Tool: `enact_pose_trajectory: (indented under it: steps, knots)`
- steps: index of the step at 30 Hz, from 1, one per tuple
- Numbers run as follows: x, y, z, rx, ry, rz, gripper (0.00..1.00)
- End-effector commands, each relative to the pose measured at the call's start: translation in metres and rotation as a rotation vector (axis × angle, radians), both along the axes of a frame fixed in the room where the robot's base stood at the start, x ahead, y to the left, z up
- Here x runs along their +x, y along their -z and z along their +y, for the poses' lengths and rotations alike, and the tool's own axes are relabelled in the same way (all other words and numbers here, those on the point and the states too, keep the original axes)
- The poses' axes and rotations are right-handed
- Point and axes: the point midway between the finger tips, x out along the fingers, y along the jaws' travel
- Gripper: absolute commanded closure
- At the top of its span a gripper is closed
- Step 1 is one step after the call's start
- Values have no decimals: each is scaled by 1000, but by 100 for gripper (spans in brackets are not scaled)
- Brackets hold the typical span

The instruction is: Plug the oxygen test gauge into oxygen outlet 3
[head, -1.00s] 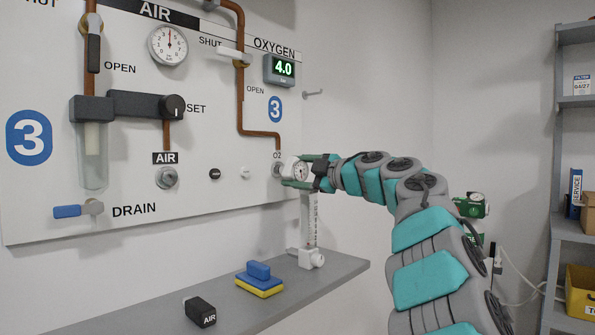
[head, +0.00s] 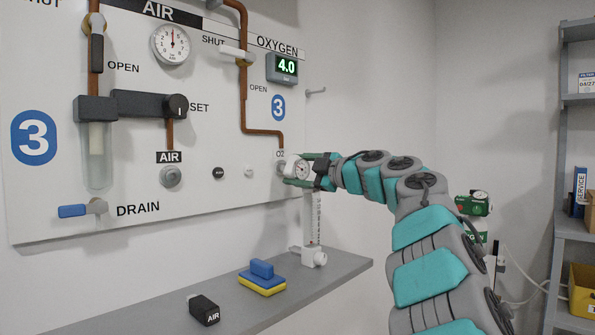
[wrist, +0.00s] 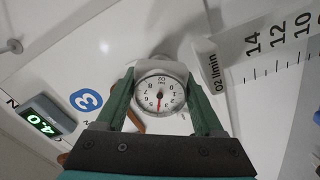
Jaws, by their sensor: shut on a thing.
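The oxygen test gauge (head: 301,169) is a small white round dial, held between the green fingers of my gripper (head: 311,170) at the oxygen outlet 3 (head: 280,168). The outlet sits on the wall panel under the O2 label, and the gauge mostly hides it. In the wrist view the gauge (wrist: 160,94) faces the camera, with a red needle pointing down the picture toward the gripper palm. My gripper (wrist: 160,95) has a finger on each side of it. The gauge's back end meets the outlet in the head view; I cannot tell whether it is fully seated.
A shelf (head: 345,275) below holds a blue and yellow block (head: 262,278) and a black AIR block (head: 204,309). The digital display (head: 283,68) reads 4.0. The AIR outlet (head: 170,176) is at left.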

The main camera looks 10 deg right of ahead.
Motion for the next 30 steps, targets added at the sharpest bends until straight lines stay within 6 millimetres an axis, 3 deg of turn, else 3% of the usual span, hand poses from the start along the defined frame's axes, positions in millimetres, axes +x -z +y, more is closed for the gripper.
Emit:
enact_pose_trajectory:
  steps: [1, 2, 9, 20, 30]
  knots:
    - [0, -1, 1, 1, 0, -1, 100]
    - [0, -1, 1, 1, 0, -1, 28]
    - [0, -1, 0, 1, 0, -1, 1]
    - [-3, 0, -2, -1, 1, 0, 0]
    - [-34, 1, -27, 2, 4, 2, 0]
